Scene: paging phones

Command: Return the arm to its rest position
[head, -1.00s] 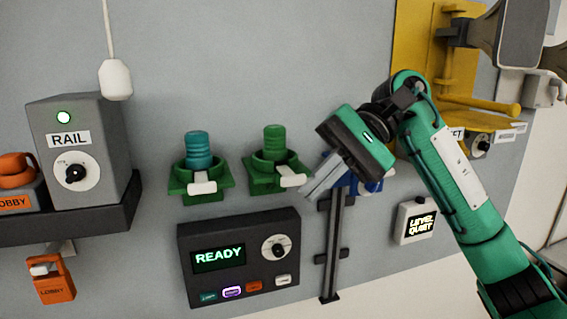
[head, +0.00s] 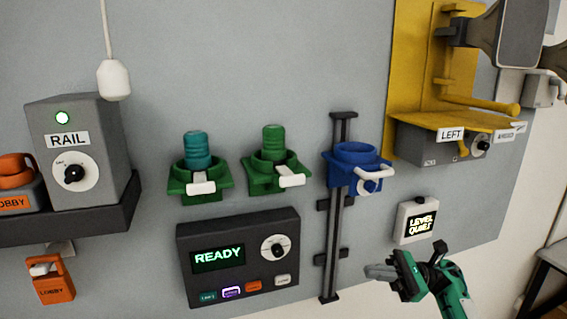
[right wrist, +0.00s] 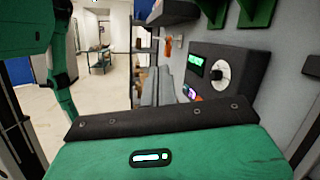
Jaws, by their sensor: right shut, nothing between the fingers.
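My right gripper (head: 381,272) is low at the right in the head view, below the small LEVEL QUIET box (head: 418,220) and apart from the wall. Its fingers are together with nothing between them. Its teal arm comes in from the lower right. In the right wrist view the shut grey fingers (right wrist: 160,87) point away from the gripper body, toward open space beside the wall. My left gripper does not show in the head view.
A READY panel (head: 240,258), two green holders (head: 200,185) with teal and green cylinders, and an empty blue holder (head: 357,165) on a vertical rail are on the wall. A yellow bracket (head: 420,60) is upper right. A white pendant (head: 114,80) hangs at left.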

